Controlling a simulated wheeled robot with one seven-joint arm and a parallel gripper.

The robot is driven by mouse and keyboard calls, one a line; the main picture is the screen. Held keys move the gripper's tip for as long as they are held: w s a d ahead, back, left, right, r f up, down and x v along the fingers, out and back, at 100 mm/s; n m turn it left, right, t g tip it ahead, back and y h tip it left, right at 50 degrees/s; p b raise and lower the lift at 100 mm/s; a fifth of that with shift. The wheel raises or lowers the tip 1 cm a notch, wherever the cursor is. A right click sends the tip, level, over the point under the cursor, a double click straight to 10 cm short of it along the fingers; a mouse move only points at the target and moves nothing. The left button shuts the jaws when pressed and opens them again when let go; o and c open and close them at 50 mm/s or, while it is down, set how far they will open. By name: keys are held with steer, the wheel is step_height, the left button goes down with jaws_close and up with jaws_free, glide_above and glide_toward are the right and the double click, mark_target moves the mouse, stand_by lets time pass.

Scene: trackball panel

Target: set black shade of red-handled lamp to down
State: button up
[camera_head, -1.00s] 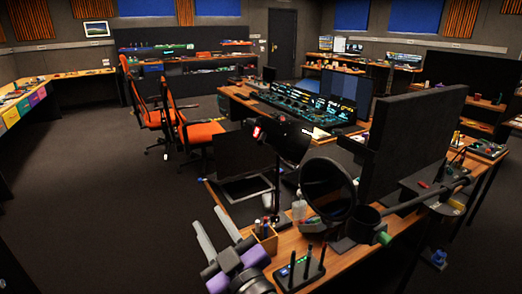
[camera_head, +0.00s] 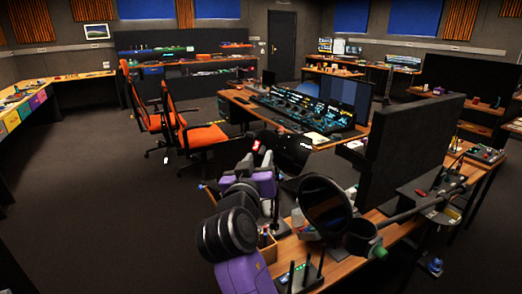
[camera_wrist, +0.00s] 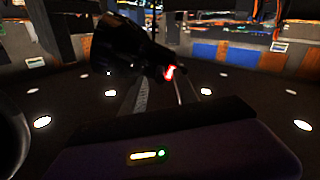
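The black shade (camera_head: 296,158) of the red-handled lamp stands over the near desk, just beyond my gripper in the head view. It is dark, and its exact tilt is hard to read. Its small bright red handle (camera_head: 257,146) is at the shade's left side. My gripper (camera_head: 254,164) is just below and in front of the handle. In the wrist view the black shade (camera_wrist: 122,48) is at upper left, with the red handle (camera_wrist: 170,72) at its right end. There my gripper's two fingers (camera_wrist: 163,88) are apart, with the handle near their tips. Contact is not visible.
A second lamp with a round black shade (camera_head: 325,203) and green knob (camera_head: 381,253) stands close on the right. A pen holder (camera_head: 267,245) and a black device with antennas (camera_head: 298,277) are near my arm.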

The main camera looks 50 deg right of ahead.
steer(key=shift+p+x, duration=0.4)
steer(key=shift+x, duration=1.45)
jaws_close()
